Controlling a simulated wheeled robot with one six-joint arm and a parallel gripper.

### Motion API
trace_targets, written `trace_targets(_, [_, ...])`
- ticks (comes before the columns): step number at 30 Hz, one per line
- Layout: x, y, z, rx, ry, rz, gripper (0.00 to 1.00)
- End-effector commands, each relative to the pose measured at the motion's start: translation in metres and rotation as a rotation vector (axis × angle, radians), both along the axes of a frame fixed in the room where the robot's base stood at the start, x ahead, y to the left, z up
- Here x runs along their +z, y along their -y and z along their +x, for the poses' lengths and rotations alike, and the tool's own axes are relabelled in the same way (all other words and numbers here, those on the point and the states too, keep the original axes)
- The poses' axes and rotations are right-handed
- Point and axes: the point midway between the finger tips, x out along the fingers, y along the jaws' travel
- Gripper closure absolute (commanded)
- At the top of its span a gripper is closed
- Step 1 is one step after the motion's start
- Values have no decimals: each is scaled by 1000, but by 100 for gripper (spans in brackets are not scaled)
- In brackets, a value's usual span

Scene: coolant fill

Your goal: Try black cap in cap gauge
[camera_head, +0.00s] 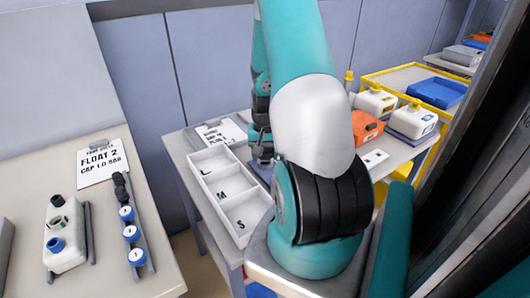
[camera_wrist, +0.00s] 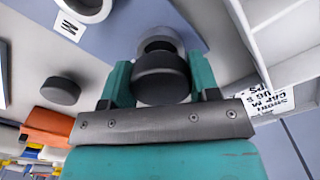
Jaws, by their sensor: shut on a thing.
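My gripper (camera_wrist: 160,84) is shut on a black cap (camera_wrist: 160,70), held between its two teal fingers in the wrist view. A grey round post or ring (camera_wrist: 158,40) of the cap gauge is right behind the cap. The cap overlaps it in the picture; I cannot tell whether they touch. A second, pale ring (camera_wrist: 88,8) stands at the top left beside a label "M". Both are on a blue-grey plate (camera_wrist: 125,38). In the head view my gripper (camera_head: 262,160) is low over the far table, and my arm hides most of the gauge.
A white tray (camera_head: 207,212) marked L, M, S lies left of my gripper. A black disc (camera_wrist: 60,90) and an orange canister (camera_wrist: 48,127) are on the same table. White jugs (camera_head: 412,122) stand to the right. The left table (camera_head: 105,275) holds a jug and several caps.

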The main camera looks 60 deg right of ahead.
Motion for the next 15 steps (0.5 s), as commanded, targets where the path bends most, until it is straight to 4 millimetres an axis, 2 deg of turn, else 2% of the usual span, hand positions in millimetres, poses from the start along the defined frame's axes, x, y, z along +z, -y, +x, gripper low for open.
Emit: trace_targets(15, [-4,0,0,0,0,0,71])
